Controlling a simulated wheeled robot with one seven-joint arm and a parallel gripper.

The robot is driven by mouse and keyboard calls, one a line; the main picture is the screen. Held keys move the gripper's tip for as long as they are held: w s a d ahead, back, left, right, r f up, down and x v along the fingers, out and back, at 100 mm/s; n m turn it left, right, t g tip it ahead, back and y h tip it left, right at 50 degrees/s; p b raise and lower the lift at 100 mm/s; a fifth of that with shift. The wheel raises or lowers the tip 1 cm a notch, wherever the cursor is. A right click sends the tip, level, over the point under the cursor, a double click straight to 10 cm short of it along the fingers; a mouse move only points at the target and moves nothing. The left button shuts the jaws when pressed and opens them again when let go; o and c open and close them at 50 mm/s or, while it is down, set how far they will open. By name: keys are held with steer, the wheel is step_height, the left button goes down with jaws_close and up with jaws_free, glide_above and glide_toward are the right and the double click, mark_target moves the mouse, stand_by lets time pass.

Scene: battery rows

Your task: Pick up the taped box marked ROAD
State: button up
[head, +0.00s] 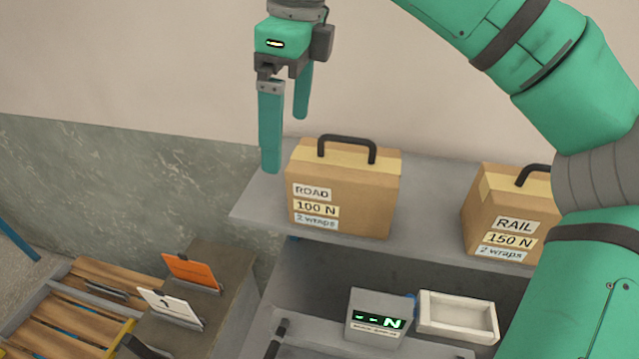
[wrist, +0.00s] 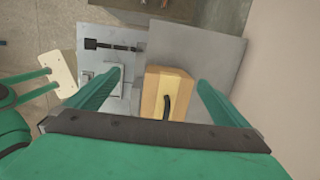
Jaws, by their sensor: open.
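The ROAD box (head: 342,190) is a brown taped carton with a black handle on top, labelled ROAD, 100 N and 2 wraps. It stands upright on a grey shelf (head: 432,178), near the shelf's left end. My gripper (head: 287,145) is open and empty, with its fingers pointing down, above and at the left of the box in the head view. In the wrist view the box (wrist: 168,92) shows from above between the two spread fingers, its handle partly hidden by my gripper's body. I see no contact with the box.
A similar RAIL box (head: 508,215) stands further right on the shelf, partly behind my arm. Below are a force display (head: 376,315) and a white tray (head: 457,316). An orange card (head: 190,272) and a white card (head: 170,308) stand at lower left. The wall is close behind.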

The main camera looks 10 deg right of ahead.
mark_target(346, 139)
steer(key=shift+g+h, duration=0.4)
steer(key=shift+h, duration=0.3)
steer(key=d, duration=0.2)
steer(key=s+d, duration=0.1)
steer(key=d, duration=0.2)
steer(key=d+f, duration=0.1)
steer(key=d, duration=0.2)
steer(key=shift+s+f, duration=0.1)
steer(key=shift+s, duration=0.1)
steer(key=f, duration=0.4)
steer(key=shift+d+f, duration=0.2)
steer(key=shift+f, duration=0.05)
steer(key=shift+w+f, duration=0.15)
steer(key=shift+f, duration=2.8)
steer(key=c, duration=1.9)
steer(key=shift+w+r, duration=0.1)
steer(key=shift+w, duration=0.05)
steer(key=shift+c, duration=1.3)
